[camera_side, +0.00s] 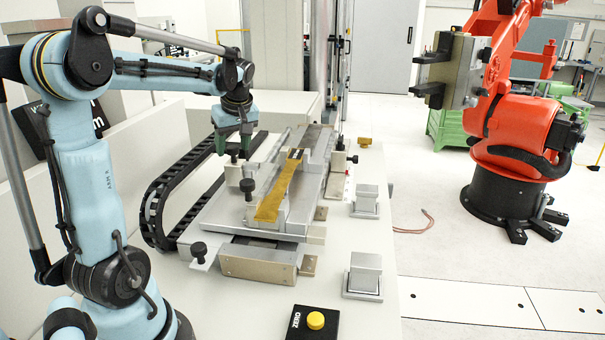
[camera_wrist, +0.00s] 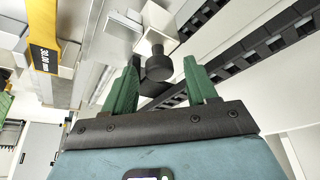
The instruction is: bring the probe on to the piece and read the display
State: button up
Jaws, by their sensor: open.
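The piece is a long gold strip with wide ends (camera_side: 274,194), lying on a grey metal fixture (camera_side: 228,218). A dark band with white lettering, seemingly "30.00 mm", crosses it in the wrist view (camera_wrist: 44,60). My gripper (camera_side: 233,147) is open, left of the strip, fingers pointing down. In the wrist view my green fingers (camera_wrist: 160,90) stand either side of a black knob (camera_wrist: 158,63), apart from it. A black knob on a pale block (camera_side: 249,188) stands beside the strip. I cannot tell which part is the probe. A small screen (camera_wrist: 148,174) is cut off at the wrist view's bottom edge.
A black cable chain (camera_side: 158,195) curves left of the fixture. A black ZERO box with a yellow button (camera_side: 315,320) is at the front. Steel blocks (camera_side: 363,274) stand on the right of the bench. A red robot (camera_side: 520,140) stands beyond, off the bench.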

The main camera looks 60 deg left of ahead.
jog(key=c, duration=0.9)
jog(key=w+d, duration=0.5)
jog(key=shift+w, duration=0.1)
jog(key=o, duration=0.9)
jog(key=v, duration=1.2)
jog(key=shift+d, duration=0.1)
